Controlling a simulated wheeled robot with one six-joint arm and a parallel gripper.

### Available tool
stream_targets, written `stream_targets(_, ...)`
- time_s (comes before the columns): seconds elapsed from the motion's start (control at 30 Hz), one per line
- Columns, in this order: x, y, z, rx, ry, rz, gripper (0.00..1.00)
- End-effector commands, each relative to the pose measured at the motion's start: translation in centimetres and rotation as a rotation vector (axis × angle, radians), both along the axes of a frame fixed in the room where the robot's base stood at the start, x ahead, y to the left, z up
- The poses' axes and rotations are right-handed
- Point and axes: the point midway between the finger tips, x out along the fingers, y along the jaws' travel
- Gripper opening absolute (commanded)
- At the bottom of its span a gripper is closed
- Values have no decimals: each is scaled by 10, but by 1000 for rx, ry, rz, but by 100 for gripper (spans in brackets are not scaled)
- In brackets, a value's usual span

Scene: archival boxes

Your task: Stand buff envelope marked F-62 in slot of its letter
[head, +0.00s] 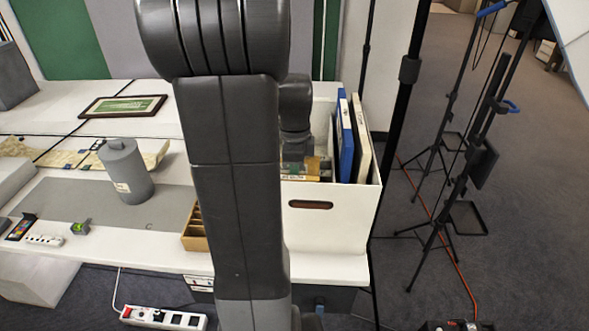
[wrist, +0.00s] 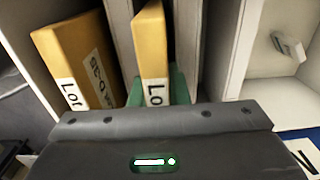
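My gripper (wrist: 157,95) is low inside the white box (head: 325,228), as the head view shows, with my arm hiding part of it. In the wrist view, a narrow buff envelope (wrist: 151,40) stands on edge between the green finger pads, which appear closed on it. Its white label shows "LO", and the rest is hidden behind the gripper body. The mark F-62 is not readable in either view. Pale dividers (wrist: 120,30) separate the slots.
A blue folder (head: 345,140) and a cream one (head: 362,140) stand in the box's right part. A grey cylinder (head: 126,171), a small wooden rack (head: 195,232) and a framed picture (head: 123,106) are on the white table left of my arm. Tripod stands (head: 455,190) are at the right.

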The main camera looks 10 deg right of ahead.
Motion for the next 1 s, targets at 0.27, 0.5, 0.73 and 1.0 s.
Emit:
stream_targets(0.27, -6, 2, 18, 8, 17, -3, 40)
stream_targets(0.5, -6, 2, 79, 3, 2, -1, 40)
stream_targets(0.73, -6, 2, 123, 0, -3, 0, 40)
stream_targets(1.0, -7, 2, 148, -1, -5, 0, 40)
